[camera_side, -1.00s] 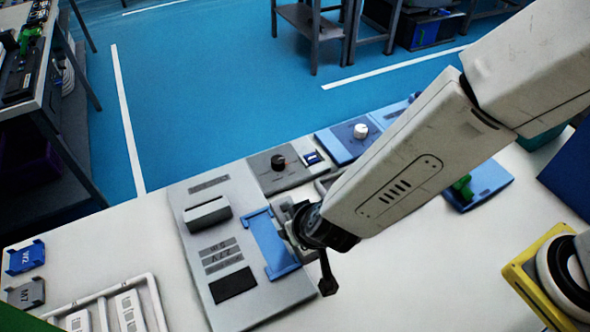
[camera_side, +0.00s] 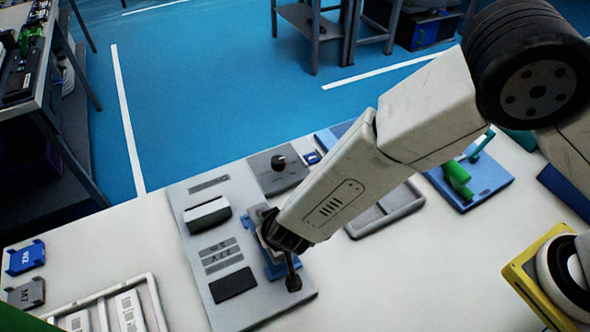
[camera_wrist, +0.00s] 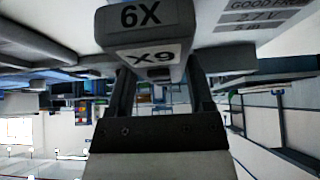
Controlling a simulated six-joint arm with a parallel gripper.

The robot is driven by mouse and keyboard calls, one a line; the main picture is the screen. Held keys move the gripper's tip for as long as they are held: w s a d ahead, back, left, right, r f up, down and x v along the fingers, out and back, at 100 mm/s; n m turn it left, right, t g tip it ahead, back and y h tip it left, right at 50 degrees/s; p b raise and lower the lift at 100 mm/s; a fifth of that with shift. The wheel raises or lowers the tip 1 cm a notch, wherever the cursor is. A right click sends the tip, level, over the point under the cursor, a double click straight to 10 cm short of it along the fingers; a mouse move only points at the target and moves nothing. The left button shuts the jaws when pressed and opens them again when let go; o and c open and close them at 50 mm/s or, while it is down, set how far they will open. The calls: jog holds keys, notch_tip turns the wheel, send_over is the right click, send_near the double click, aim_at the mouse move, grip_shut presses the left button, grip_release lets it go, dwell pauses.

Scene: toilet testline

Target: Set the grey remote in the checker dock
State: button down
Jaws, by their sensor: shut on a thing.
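The grey remote (camera_wrist: 147,38), with printed labels "6X" and "X9", is between the two fingers of my gripper (camera_wrist: 160,85) in the wrist view. My gripper is shut on it. In the side view my gripper (camera_side: 276,238) is over the blue dock (camera_side: 282,268) on the grey checker panel (camera_side: 238,310). It covers much of the dock, and the remote is mostly hidden there. I cannot tell whether the remote touches the dock.
A raised box (camera_side: 207,213) and a dark rectangle (camera_side: 233,285) are on the panel left of the dock. A knob unit (camera_side: 278,167) stands behind. A grey tray (camera_side: 390,212) and a blue board with a green part (camera_side: 458,180) lie to the right.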

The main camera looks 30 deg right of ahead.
jog(key=shift+w+a+f, duration=0.1)
jog(key=shift+w+f, duration=0.05)
jog(key=shift+f, duration=1.6)
jog(key=shift+f, duration=0.1)
grip_release()
jog(key=shift+s+r, duration=0.3)
jog(key=shift+r, duration=0.3)
jog(key=v, duration=1.1)
